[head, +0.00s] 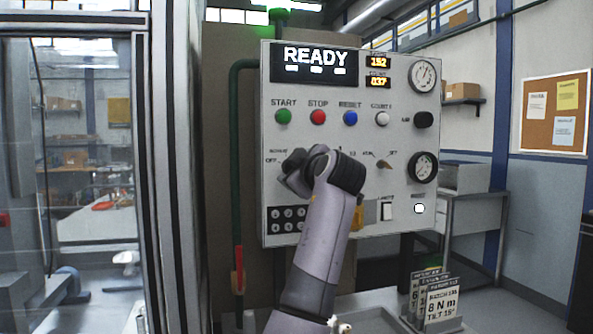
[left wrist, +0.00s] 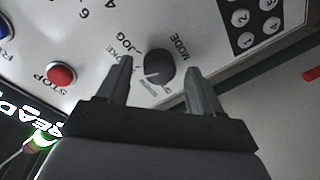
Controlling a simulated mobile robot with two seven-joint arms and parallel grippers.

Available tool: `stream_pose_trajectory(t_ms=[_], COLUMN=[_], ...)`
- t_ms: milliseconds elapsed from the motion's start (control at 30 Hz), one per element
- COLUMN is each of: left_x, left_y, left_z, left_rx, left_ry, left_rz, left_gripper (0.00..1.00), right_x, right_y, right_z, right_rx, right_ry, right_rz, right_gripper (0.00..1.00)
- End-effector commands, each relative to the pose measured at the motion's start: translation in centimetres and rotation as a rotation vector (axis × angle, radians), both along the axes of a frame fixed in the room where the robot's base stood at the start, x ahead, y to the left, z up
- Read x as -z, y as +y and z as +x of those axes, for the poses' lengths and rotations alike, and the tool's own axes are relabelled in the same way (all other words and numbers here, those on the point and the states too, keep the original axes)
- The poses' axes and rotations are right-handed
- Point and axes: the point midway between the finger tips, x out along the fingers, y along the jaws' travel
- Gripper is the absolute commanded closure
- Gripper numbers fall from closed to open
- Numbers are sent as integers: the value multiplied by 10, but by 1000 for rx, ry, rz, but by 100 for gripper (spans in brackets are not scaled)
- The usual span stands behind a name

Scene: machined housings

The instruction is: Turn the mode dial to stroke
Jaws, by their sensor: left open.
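The mode dial (left wrist: 160,66) is a dark round knob on the white control panel (left wrist: 215,50), with MODE and JOG printed beside it. A pale pointer line shows on its lower left side in the left wrist view. Another label, partly covered by a finger, ends in "KE". My left gripper (left wrist: 159,68) is open, with one finger on each side of the dial in that view. I cannot tell whether the fingers touch it. In the head view my left arm stands in front of the panel (head: 350,228) and hides the dial. My right gripper is not in view.
The panel carries start (head: 283,117), stop (head: 318,117) and reset (head: 350,118) buttons, a READY display (head: 316,66) and gauges (head: 423,76). Another selector (head: 384,164) sits right of my arm. Batch cards (head: 440,303) stand at the lower right.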

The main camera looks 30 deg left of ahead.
Motion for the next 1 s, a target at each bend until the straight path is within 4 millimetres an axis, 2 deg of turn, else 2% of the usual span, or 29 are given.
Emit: stream_pose_trajectory(t_ms=[200, 400, 1000], left_x=[1, -2, -3], left_y=[-29, -49, -53], left_z=[-20, -36, -40], left_rx=[3, 2, 0], left_ry=[-1, 0, 1], left_rz=[0, -1, -1], left_gripper=[34, 34, 34], right_x=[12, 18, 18], right_y=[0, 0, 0], right_z=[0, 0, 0], right_rx=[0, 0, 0], right_ry=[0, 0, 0], right_rz=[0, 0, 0], right_gripper=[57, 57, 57])
